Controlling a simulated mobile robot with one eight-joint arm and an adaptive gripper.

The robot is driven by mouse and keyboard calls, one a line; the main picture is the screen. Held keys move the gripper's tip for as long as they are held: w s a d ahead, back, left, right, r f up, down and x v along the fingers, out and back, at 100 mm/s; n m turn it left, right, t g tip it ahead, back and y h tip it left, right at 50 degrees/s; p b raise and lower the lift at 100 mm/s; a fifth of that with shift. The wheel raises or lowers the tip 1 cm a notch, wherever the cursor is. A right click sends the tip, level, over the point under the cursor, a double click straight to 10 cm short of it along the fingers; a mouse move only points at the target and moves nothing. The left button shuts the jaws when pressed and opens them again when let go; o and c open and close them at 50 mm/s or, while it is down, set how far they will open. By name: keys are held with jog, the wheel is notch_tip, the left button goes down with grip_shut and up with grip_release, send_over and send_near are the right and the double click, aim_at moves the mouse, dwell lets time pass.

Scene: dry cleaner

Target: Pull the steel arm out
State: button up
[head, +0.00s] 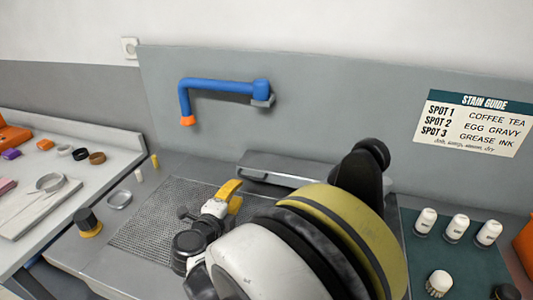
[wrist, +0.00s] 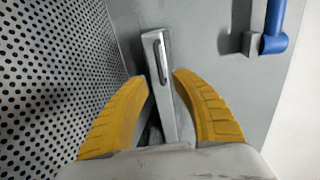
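The grey steel arm (head: 285,172) lies folded low along the back panel, above the rear edge of the perforated board. Its right part is hidden behind my arm. In the wrist view the steel arm (wrist: 161,65) is a narrow bar with a slot near its end, and it lies between my fingers. My gripper (head: 230,190) has yellow fingers and is near the steel arm's left end. In the wrist view my gripper (wrist: 163,83) is open, one finger on each side of the bar. I cannot tell whether either finger touches it.
A blue pipe arm (head: 222,84) with an orange tip is mounted higher on the panel; it also shows in the wrist view (wrist: 275,30). The perforated board (head: 155,225) is mostly clear. White bottles (head: 457,226) stand at right on a green mat. A dark-topped jar (head: 88,222) stands left.

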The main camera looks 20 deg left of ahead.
aim_at(249, 177)
jog(key=b+x, duration=0.3)
jog(key=x, duration=0.7)
jog(key=shift+w+d+f, duration=0.15)
jog(key=shift+d, duration=0.05)
grip_shut()
